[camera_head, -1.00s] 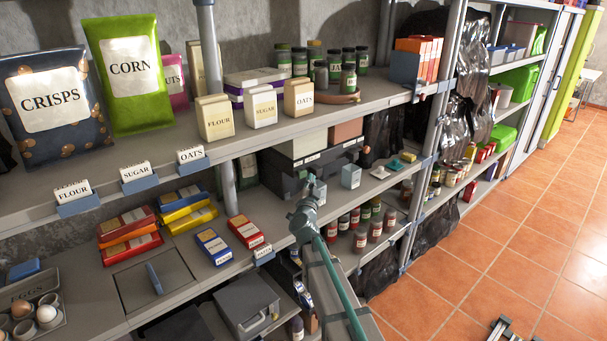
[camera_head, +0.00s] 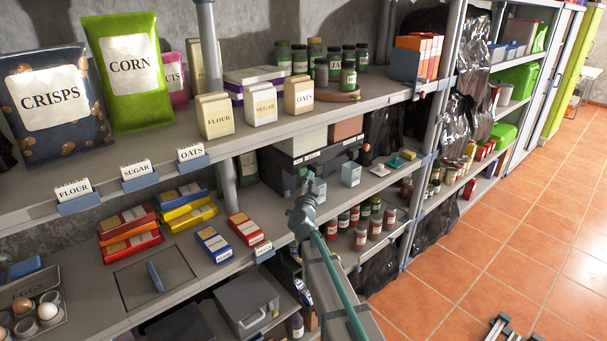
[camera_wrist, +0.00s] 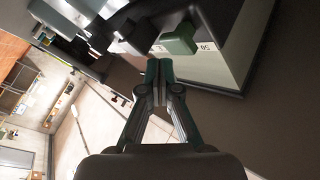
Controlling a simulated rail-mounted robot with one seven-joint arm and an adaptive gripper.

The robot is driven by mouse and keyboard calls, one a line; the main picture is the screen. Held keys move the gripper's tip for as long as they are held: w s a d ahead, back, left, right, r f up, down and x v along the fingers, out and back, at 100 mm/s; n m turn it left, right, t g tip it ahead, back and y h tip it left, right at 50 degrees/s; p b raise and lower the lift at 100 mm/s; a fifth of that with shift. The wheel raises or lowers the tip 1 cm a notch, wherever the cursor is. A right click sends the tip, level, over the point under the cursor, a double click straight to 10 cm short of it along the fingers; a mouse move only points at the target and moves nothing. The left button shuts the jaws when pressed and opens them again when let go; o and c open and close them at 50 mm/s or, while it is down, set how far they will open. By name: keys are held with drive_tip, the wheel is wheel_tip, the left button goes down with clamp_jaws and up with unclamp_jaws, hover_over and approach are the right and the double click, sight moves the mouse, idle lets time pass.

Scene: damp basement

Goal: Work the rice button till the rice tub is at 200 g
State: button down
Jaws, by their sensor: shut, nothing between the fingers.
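My gripper (camera_wrist: 158,70) is shut and empty in the wrist view, with its fingertips together just below a green block-shaped button (camera_wrist: 180,42). I cannot tell whether the tips touch it. A pale panel with a small figure label (camera_wrist: 207,47) is beside the button. In the head view my gripper (camera_head: 311,183) is at the front of a dark boxy unit (camera_head: 280,168) on the middle shelf. My arm partly hides the unit's front. A small blue-grey box (camera_head: 350,174) stands to the right. I cannot make out a rice label, the rice tub or a weight reading.
Red-and-green-labelled jars (camera_head: 360,240) stand close to the right of my arm. A shelf post (camera_head: 428,135) rises farther right. Flour, sugar and oats boxes (camera_head: 262,105) stand on the shelf above. A grey case (camera_head: 246,305) is below. The tiled floor at right is mostly clear.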

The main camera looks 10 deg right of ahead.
drive_tip(key=shift+w, duration=0.1)
idle(0.5)
drive_tip(key=shift+w+a, duration=0.25)
drive_tip(key=shift+w+a+p, duration=0.35)
drive_tip(key=shift+w+p, duration=0.2)
drive_tip(key=shift+w, duration=0.05)
idle(1.1)
drive_tip(key=shift+s+d, duration=0.1)
drive_tip(key=shift+s, duration=0.1)
drive_tip(key=shift+s+d, duration=0.45)
drive_tip(key=shift+s, duration=0.3)
drive_tip(key=s+d, duration=0.1)
drive_tip(key=s+b, duration=0.1)
drive_tip(key=s, duration=0.1)
drive_tip(key=s+d, duration=0.1)
drive_tip(key=shift+s+d, duration=0.15)
drive_tip(key=shift+d, duration=0.2)
idle(0.3)
drive_tip(key=shift+f, duration=0.1)
idle(0.5)
